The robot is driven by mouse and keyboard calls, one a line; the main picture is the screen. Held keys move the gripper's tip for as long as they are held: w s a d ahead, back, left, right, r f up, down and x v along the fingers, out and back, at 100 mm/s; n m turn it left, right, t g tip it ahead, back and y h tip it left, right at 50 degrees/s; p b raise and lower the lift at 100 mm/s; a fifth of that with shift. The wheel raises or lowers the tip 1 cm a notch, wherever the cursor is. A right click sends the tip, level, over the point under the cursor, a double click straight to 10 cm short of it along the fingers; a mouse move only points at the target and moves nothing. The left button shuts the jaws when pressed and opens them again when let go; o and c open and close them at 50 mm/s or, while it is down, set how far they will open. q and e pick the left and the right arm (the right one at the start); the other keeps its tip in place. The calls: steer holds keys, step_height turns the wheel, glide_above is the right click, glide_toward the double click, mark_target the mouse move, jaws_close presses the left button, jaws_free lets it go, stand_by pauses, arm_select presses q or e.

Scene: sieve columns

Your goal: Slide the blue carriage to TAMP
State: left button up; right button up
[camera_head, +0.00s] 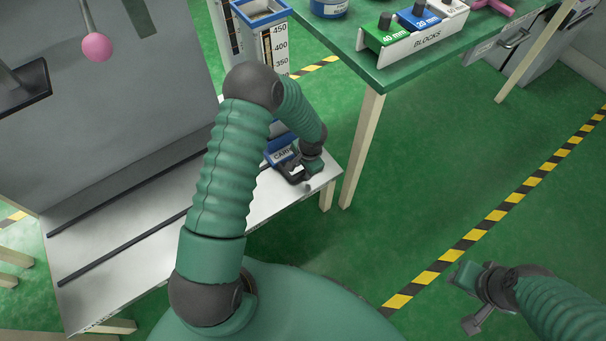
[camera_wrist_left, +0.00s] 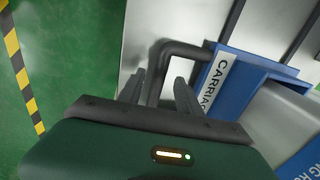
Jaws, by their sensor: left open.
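The blue carriage (camera_head: 277,144) sits at the right end of the white rail bench, partly hidden by my left arm. In the left wrist view, its blue body (camera_wrist_left: 248,68) bears a white CARRIAGE label and a dark bent handle (camera_wrist_left: 178,48). My left gripper (camera_head: 303,174) is at the handle; in the wrist view its open fingers (camera_wrist_left: 160,92) stand on either side of the handle bar. I cannot tell whether they touch it. My right gripper (camera_head: 474,296) is low at the right, away from the bench. No TAMP mark is readable.
Two dark rails (camera_head: 125,248) run along the white bench (camera_head: 105,285) toward the left. A scaled column (camera_head: 278,50) stands behind my left arm. A green table (camera_head: 395,75) with a BLOCKS rack (camera_head: 425,38) is at upper right. A pink ball (camera_head: 97,47) hangs at upper left.

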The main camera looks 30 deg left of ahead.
arm_select(q)
steer(key=shift+w+a+f, duration=0.1)
steer(key=shift+a+f, duration=0.05)
steer(key=shift+f, duration=0.75)
jaws_close()
stand_by(0.8)
